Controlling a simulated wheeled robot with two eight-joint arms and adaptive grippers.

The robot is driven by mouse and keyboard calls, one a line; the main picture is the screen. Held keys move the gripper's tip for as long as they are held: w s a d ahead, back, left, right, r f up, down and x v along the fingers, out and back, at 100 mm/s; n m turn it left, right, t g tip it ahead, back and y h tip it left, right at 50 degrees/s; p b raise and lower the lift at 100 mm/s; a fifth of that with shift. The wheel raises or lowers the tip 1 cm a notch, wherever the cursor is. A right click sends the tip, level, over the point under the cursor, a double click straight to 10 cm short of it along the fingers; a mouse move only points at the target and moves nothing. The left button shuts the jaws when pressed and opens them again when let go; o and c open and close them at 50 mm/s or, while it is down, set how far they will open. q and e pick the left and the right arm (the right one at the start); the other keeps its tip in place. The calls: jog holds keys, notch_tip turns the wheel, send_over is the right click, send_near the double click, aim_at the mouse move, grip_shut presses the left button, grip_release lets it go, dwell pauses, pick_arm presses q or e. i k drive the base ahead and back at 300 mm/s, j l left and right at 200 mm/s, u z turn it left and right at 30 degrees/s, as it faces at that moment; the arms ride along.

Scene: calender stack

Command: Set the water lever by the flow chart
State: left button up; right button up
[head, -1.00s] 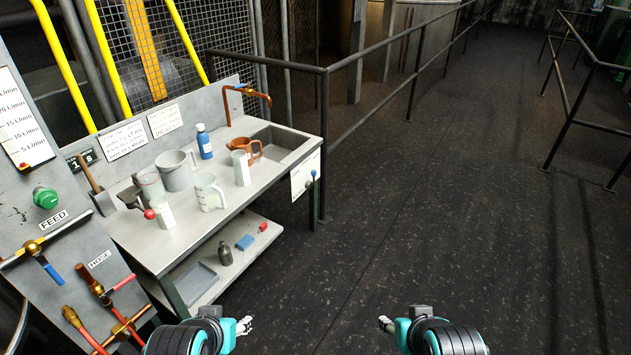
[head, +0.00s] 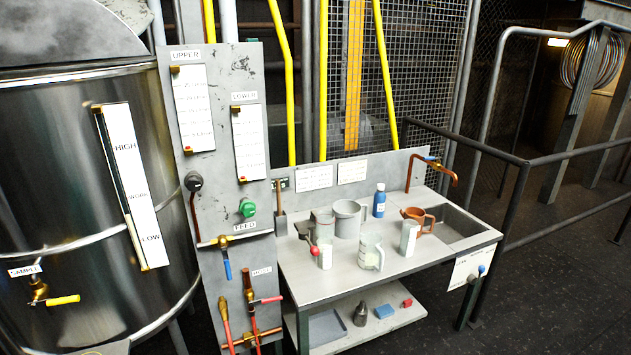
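A grey panel (head: 207,150) carries two white scale strips, one labelled UPPER (head: 192,108) and one labelled LOWER (head: 248,143). Below, at the FEED label (head: 246,226), a brass valve has a blue lever (head: 227,269) pointing down. At the HOSE label (head: 261,272), a valve has a red lever (head: 268,299) pointing right. Two white text sheets (head: 315,177) (head: 352,171) stand behind the bench, their print too small to read. No label reads water or flow chart. Neither of my grippers is in the head view.
A steel tank (head: 75,190) with a HIGH/WORK/LOW gauge (head: 131,185) and a yellow-handled SAMPLE tap (head: 62,300) is at left. The bench (head: 310,262) holds jugs, a blue bottle (head: 379,200) and a sink (head: 447,222). Railings (head: 515,162) and open floor (head: 560,285) lie right.

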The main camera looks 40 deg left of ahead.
aim_at(481, 268)
jog(key=i+l, duration=0.55)
jog(key=i+u, duration=0.1)
jog(key=u, duration=0.4)
jog(key=i+l+u, duration=0.1)
jog(key=u, duration=0.35)
jog(key=l+u, duration=0.2)
jog(key=u, duration=0.3)
jog(key=i+l+u, duration=0.1)
jog(key=u, duration=0.35)
jog(key=l, duration=0.45)
jog(key=i+l, duration=0.15)
jog(key=l, duration=0.25)
jog(key=l+z, duration=0.1)
jog(key=l, duration=0.35)
jog(key=i+l, duration=0.15)
jog(key=l, duration=0.3)
